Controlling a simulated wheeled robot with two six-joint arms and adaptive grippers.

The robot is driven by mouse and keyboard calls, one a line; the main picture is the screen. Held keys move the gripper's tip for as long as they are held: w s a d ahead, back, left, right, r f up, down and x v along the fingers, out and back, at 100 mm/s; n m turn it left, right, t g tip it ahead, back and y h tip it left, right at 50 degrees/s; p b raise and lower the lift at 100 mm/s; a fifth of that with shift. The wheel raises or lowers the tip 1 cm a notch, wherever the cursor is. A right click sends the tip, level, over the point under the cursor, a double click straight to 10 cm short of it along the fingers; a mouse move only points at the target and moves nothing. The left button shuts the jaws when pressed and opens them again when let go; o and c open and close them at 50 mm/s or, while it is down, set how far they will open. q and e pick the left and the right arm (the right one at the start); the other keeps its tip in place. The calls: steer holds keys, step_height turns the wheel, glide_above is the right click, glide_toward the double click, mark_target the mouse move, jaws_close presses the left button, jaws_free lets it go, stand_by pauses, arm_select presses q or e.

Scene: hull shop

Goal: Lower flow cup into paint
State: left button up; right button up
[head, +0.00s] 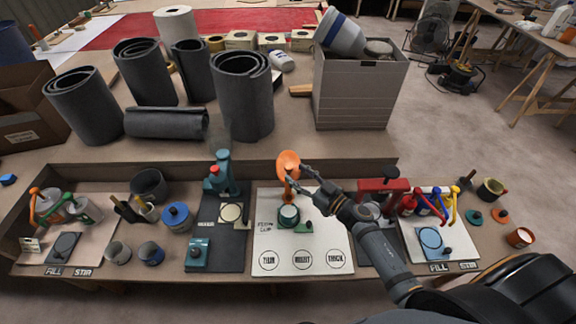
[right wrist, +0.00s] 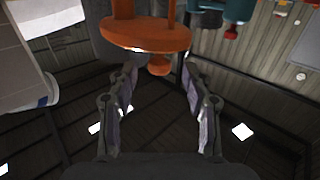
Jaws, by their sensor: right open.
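An orange flow cup (head: 288,161) shows above the white test mat (head: 262,232), over a small pot (head: 289,214) with a pale greenish top. A narrow orange part runs down from the cup toward the pot. My right gripper (head: 297,179) is open just right of that narrow part, its fingers pointing at it. In the right wrist view, an orange disc with a rounded knob (right wrist: 150,36) lies ahead of the open fingers (right wrist: 160,76). I cannot tell whether they touch it. My left gripper is out of view.
Three printed circles mark the mat's front. A teal device (head: 219,172) stands left, a red block (head: 383,187) right. Fill-and-stir stations with coloured-handled tools sit at both ends. Grey rolls (head: 243,95) and a grey bin (head: 358,92) stand behind the bench's back ledge.

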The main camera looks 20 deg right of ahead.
mark_target(289, 169)
steer(key=x, duration=0.4)
steer(key=shift+w+a, duration=0.1)
steer(key=shift+w, duration=0.2)
steer(key=shift+c, duration=1.1)
jaws_close()
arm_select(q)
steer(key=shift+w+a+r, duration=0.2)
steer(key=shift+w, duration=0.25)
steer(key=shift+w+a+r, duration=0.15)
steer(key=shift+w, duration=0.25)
arm_select(e)
steer(key=shift+f, duration=0.1)
